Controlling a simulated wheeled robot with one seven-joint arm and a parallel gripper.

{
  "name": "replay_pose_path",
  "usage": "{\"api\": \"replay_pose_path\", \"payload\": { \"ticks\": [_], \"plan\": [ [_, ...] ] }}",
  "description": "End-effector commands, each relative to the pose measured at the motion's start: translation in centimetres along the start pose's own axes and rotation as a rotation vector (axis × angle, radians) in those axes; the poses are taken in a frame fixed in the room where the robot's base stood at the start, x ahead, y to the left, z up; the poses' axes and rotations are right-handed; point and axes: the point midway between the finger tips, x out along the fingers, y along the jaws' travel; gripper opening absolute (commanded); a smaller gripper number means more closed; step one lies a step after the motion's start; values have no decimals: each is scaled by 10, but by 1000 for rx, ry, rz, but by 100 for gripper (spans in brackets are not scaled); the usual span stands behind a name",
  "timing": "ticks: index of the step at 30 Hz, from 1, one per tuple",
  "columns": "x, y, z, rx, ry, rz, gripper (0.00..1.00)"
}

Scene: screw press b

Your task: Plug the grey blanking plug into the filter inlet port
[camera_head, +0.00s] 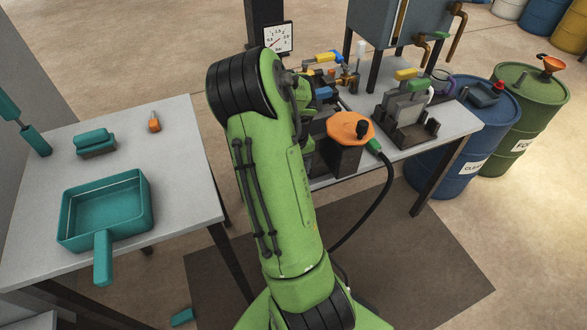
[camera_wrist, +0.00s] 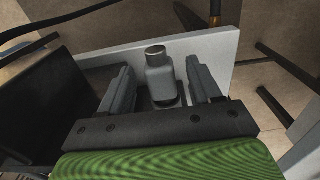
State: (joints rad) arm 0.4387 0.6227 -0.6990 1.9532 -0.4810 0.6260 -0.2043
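In the wrist view, a grey bottle-shaped piece with a round metallic top (camera_wrist: 160,76), which looks like the grey blanking plug, lies between the two dark fingers of my gripper (camera_wrist: 158,66). Light gaps show on both sides of it, so the fingers are open and appear not to touch it. A dark round base shows under it. Whether it sits at fingertip height or lower I cannot tell. In the head view my arm hides the gripper and the plug. I cannot make out the filter inlet port for certain in either view.
The right bench (camera_head: 455,118) holds an orange-topped unit (camera_head: 350,127) with a green connector (camera_head: 374,146) and black hose, grey fixtures and a gauge (camera_head: 278,38). The left table (camera_head: 185,180) holds a teal pan (camera_head: 148,205), a brush (camera_head: 96,142) and a small orange item (camera_head: 154,122). Drums stand right.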

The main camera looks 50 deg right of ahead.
Motion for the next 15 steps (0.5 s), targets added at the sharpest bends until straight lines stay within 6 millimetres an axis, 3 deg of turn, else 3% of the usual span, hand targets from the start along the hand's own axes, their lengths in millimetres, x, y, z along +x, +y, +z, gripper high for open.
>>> {"api": "replay_pose_path", "payload": {
  "ticks": [8, 11, 15],
  "plan": [
    [-4, 0, 0, 0, 1, 0, 63],
    [-21, 0, -1, -1, 4, -1, 63],
    [-62, 0, -1, 0, 6, 1, 63]
  ]
}}
